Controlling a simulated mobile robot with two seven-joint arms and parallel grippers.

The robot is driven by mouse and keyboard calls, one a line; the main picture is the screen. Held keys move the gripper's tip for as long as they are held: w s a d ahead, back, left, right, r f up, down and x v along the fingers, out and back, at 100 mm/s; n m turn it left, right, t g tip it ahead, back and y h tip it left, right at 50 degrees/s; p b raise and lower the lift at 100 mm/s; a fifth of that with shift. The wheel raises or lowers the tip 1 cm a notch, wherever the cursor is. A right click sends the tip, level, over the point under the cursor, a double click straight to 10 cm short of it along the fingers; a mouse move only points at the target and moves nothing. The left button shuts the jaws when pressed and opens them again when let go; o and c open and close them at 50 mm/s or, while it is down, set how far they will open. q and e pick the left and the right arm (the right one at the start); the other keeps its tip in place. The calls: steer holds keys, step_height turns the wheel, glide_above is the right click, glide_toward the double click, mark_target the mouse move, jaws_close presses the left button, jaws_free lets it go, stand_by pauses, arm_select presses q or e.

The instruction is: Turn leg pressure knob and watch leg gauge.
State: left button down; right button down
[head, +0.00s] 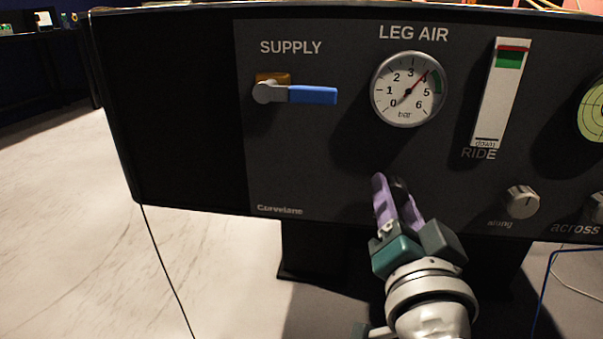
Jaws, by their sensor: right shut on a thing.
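The leg gauge (408,90), a round white dial under the words LEG AIR, is on the dark panel. Its red needle points up and right, close to the 4 on the bar scale, near the lower end of a green band. My right gripper (388,182) is below the gauge, its purple fingers against the panel and shut on the leg pressure knob. The knob is almost wholly hidden by the fingers; only a dark shape shows behind them. My left gripper is not in view.
A blue SUPPLY lever (312,95) lies horizontal at the left. A RIDE indicator (494,105) with a red line over green is to the right. An "along" knob (522,202) is at lower right, with an "across" knob (595,207) at the picture's edge.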

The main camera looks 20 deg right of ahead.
steer(key=shift+m, duration=1.2)
steer(key=shift+c, duration=1.8)
jaws_free()
steer(key=shift+s, duration=0.1)
steer(key=p+v, duration=0.1)
steer(key=v, duration=0.8)
steer(key=shift+s+a+p, duration=0.3)
